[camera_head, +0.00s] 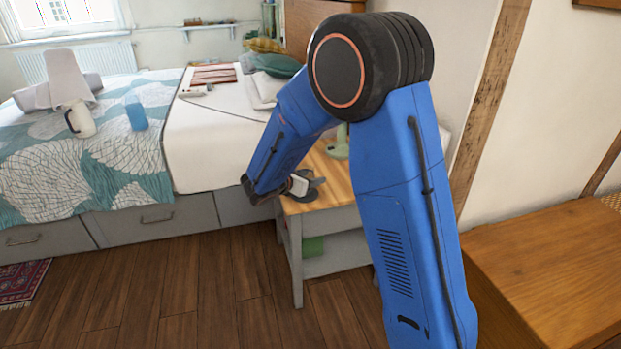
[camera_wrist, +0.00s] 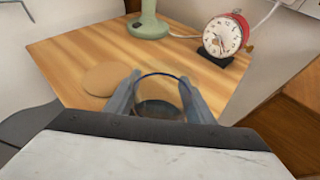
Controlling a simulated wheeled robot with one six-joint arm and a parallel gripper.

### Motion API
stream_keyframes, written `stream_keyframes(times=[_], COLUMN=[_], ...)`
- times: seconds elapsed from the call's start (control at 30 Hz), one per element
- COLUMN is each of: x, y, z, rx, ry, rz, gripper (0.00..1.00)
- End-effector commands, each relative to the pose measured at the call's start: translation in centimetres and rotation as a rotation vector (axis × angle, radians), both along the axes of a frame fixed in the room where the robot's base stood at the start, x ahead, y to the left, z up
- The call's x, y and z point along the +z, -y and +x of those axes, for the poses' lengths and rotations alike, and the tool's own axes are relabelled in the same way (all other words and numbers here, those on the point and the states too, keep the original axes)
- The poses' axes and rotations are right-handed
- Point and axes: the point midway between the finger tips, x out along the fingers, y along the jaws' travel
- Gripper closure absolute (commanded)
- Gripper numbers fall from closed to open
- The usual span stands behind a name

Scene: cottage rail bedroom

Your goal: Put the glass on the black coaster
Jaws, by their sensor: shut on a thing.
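In the wrist view a clear glass (camera_wrist: 160,92) with a blue rim stands between the two fingers of my gripper (camera_wrist: 160,98), which is shut on it. Its base is hidden, so I cannot tell whether it touches the nightstand top. A dark patch shows low in the glass; I cannot tell what it is. A flat black square piece (camera_wrist: 215,57) lies under the red alarm clock (camera_wrist: 226,36); I cannot tell if it is the black coaster. In the head view my gripper (camera_head: 316,183) is over the front left of the nightstand (camera_head: 336,190).
A round tan coaster (camera_wrist: 103,78) lies left of the glass. A green lamp base (camera_wrist: 149,27) stands behind, with a white cord running right. The bed (camera_head: 205,140) is left of the nightstand. Bare wood lies between the glass and the clock.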

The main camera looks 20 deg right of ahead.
Motion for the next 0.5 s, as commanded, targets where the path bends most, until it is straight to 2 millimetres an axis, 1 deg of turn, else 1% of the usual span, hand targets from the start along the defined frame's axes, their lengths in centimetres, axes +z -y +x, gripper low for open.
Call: stream_keyframes(times=[0.13,0.3,0.33,0.37,0.4,0.5], x=[0.06,-0.31,-0.27,-0.26,-0.26,-0.25], y=[-0.01,0.00,-0.01,-0.01,-0.01,0.00], z=[0.02,0.02,0.02,0.02,0.02,0.02], rx=[0.000,0.000,0.000,0.000,0.000,0.000], ry=[0.000,0.000,0.000,0.000,0.000,0.000], rz=[0.000,0.000,0.000,0.000,0.000,0.000], gripper=[0.81,0.81,0.44,0.37,0.32,0.32])
